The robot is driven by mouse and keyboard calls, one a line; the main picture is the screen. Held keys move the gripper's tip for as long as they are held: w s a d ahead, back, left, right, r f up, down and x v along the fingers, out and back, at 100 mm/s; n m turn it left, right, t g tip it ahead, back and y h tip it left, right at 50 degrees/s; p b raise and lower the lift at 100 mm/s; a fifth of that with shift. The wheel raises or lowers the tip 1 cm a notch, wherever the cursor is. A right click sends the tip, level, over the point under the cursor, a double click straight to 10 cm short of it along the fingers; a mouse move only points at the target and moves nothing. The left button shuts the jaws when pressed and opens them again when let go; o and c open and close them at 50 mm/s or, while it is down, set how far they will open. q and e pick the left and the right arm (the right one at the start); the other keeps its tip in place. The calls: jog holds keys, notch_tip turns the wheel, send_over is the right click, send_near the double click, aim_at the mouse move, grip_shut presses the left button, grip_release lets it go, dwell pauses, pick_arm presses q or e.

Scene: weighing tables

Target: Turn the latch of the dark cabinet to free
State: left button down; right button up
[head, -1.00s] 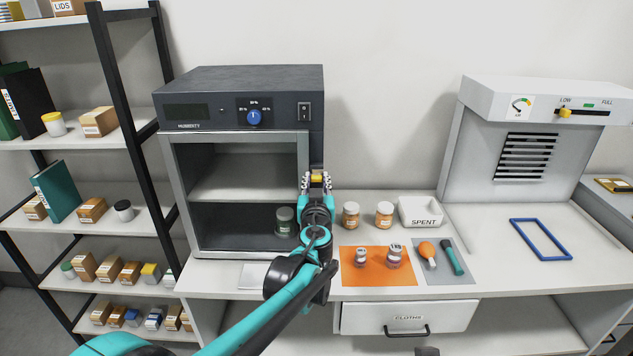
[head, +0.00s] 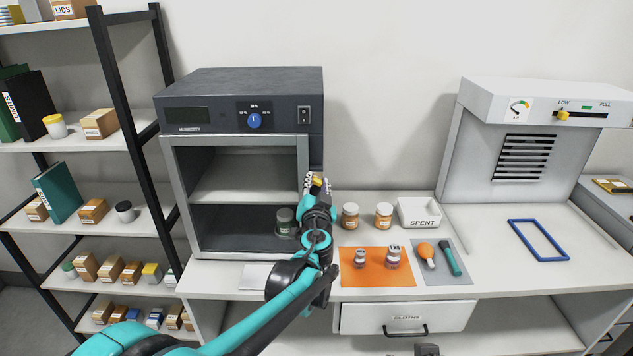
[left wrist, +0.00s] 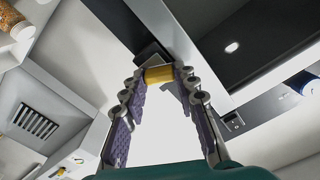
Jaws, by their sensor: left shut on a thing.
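The dark cabinet (head: 240,86) stands on the counter, with a blue dial and a grey-framed front door (head: 304,160). Its yellow latch (head: 317,183) is at the right edge of the door frame and looks tilted. My left gripper (head: 318,186) is shut on the latch. The left wrist view shows the yellow latch (left wrist: 159,75) between the two fingertips, with a dark mount behind it. My left arm hides part of the cabinet's lower right corner. A dark piece at the bottom edge of the head view may be part of my right arm; its fingers do not show.
A jar (head: 286,220) stands inside the cabinet. To the right are two amber jars (head: 350,215), an orange mat (head: 377,280) with two small containers, a grey mat (head: 462,276) with tools and a SPENT tray (head: 419,212). A shelf rack (head: 128,90) stands at the left.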

pick_arm(q)
jog(key=m+p, duration=0.1)
jog(key=m, duration=0.5)
jog(key=shift+d+m, duration=0.1)
jog(key=shift+m, duration=0.2)
jog(key=m, duration=0.5)
jog(key=shift+f+m+p, duration=0.15)
jog(key=shift+m+p, duration=0.15)
jog(key=shift+p, duration=0.1)
jog(key=c, duration=1.2)
grip_release()
jog(key=shift+o, duration=0.2)
jog(key=s, duration=1.2)
